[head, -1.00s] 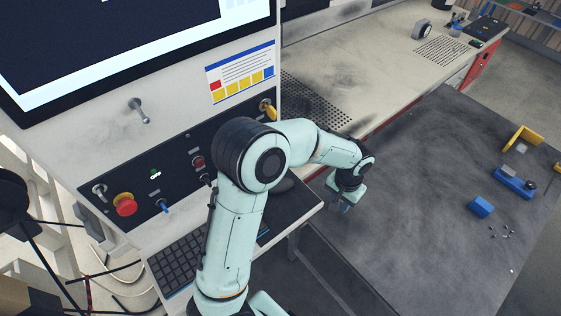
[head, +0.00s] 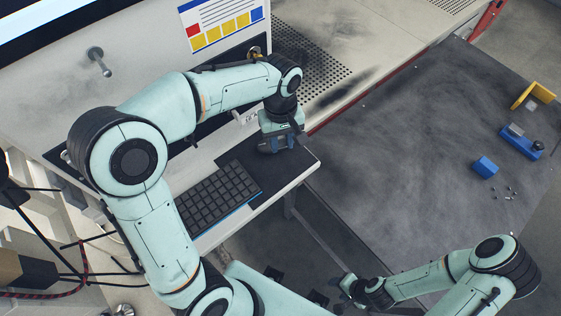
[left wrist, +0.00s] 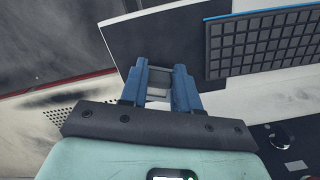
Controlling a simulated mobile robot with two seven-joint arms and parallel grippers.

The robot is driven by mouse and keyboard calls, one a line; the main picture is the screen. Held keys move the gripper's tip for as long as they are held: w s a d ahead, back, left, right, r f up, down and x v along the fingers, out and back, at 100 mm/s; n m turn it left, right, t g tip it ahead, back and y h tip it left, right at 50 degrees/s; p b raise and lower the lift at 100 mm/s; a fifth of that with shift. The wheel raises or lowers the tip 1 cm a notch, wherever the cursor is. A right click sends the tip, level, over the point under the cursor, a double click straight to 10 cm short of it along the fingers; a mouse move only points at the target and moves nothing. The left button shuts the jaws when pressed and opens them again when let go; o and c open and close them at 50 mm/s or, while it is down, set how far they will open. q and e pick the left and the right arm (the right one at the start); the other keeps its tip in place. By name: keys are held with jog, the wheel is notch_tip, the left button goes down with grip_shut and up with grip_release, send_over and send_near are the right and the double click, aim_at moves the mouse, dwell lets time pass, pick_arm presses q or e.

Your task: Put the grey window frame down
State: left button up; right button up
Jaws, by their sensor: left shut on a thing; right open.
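The grey window frame (left wrist: 158,82) shows between the two blue fingers in the left wrist view. My left gripper (left wrist: 160,84) is shut on it and holds it over the dark pad (left wrist: 183,38). In the head view my left gripper (head: 277,145) points down over the pad (head: 287,170) beside the keyboard; the frame cannot be made out there. I cannot tell whether the frame touches the pad. My right gripper (head: 342,290) is low in the head view, away from the frame; it is open, and its fingers are small and dark.
A keyboard (head: 217,198) lies beside the pad on the shelf of the console (head: 155,65). The dark table (head: 420,150) at right holds a blue block (head: 485,167), a blue vice (head: 522,143), a yellow bracket (head: 533,94) and small loose parts. Its near middle is bare.

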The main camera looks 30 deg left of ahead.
pick_arm(q)
send_near(282, 170)
notch_tip(282, 170, down, 5)
jog(key=shift+f+b, duration=0.25)
jog(key=shift+b, duration=0.2)
pick_arm(e)
jog(key=shift+s+f, duration=0.45)
jog(key=shift+f, duration=0.25)
pick_arm(q)
jog(key=shift+f, duration=0.3)
jog(key=o, duration=1)
jog(key=shift+s+r, duration=0.1)
pick_arm(e)
jog(key=shift+s+f, duration=0.15)
jog(key=shift+f, duration=0.05)
jog(key=shift+r, duration=0.1)
